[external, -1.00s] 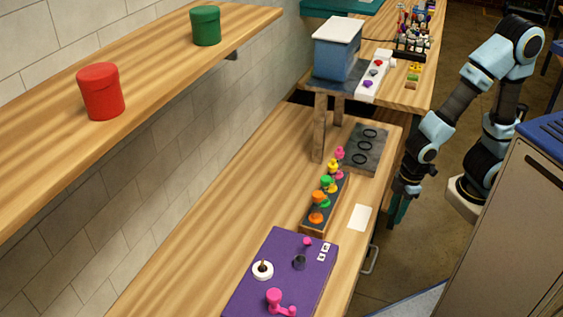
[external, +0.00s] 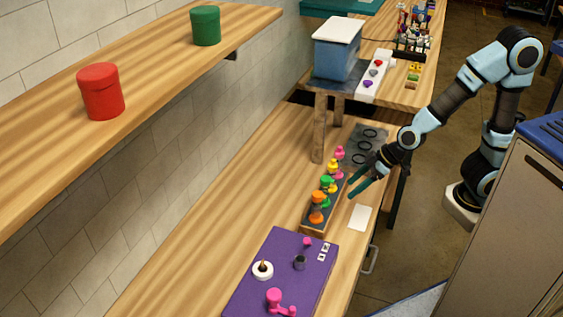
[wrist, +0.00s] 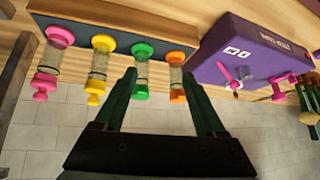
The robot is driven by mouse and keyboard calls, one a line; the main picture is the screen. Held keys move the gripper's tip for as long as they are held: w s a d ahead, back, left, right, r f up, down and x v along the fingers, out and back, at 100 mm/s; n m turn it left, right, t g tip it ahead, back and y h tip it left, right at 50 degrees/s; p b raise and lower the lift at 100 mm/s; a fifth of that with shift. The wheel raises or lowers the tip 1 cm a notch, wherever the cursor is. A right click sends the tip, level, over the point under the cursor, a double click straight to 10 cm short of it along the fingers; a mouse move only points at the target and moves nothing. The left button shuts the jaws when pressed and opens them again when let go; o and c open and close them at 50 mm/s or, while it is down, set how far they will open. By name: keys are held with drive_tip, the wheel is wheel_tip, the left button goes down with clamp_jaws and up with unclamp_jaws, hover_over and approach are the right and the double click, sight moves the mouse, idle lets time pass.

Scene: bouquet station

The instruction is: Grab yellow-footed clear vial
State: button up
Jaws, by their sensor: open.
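The yellow-footed clear vial stands in a row of vials on a dark-topped wooden rack. In the wrist view, its clear body (wrist: 99,66) shows between a yellow ring and a yellow stopper, left of my gripper's left finger. In the external view, its yellow stopper (external: 333,165) shows between the pink and green ones. My gripper (external: 353,184) is open and empty, beside the rack on its right side. In the wrist view, my gripper's fingers (wrist: 160,74) flank the area of the green (wrist: 141,68) and orange (wrist: 176,75) vials. I cannot tell whether they touch any vial.
A pink vial (wrist: 52,60) stands beside the yellow one. A dark plate with rings (external: 367,146) lies behind the rack. A white card (external: 360,217) and a purple board (external: 257,290) with pink parts lie in front. The bench left of the rack is clear.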

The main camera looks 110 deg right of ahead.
drive_tip(key=d+f+m+h+b, duration=0.1)
drive_tip(key=d, duration=0.2)
drive_tip(key=d+m+h, duration=0.1)
drive_tip(key=d, duration=0.3)
drive_tip(key=d+f+h+b, duration=0.1)
drive_tip(key=d, duration=0.2)
drive_tip(key=shift+s+d+f+m+b, duration=0.15)
drive_tip(key=shift+d+f+m+b, duration=0.15)
drive_tip(key=shift+f+m+b, duration=0.1)
drive_tip(key=b+x, duration=0.2)
drive_tip(key=x, duration=0.3)
drive_tip(key=shift+s+d+b, duration=0.15)
drive_tip(key=shift+d+b, duration=0.1)
drive_tip(key=shift+b, duration=0.05)
drive_tip(key=shift+w+d+f, duration=0.1)
drive_tip(key=shift+w+d, duration=0.05)
drive_tip(key=shift+w, duration=0.05)
clamp_jaws()
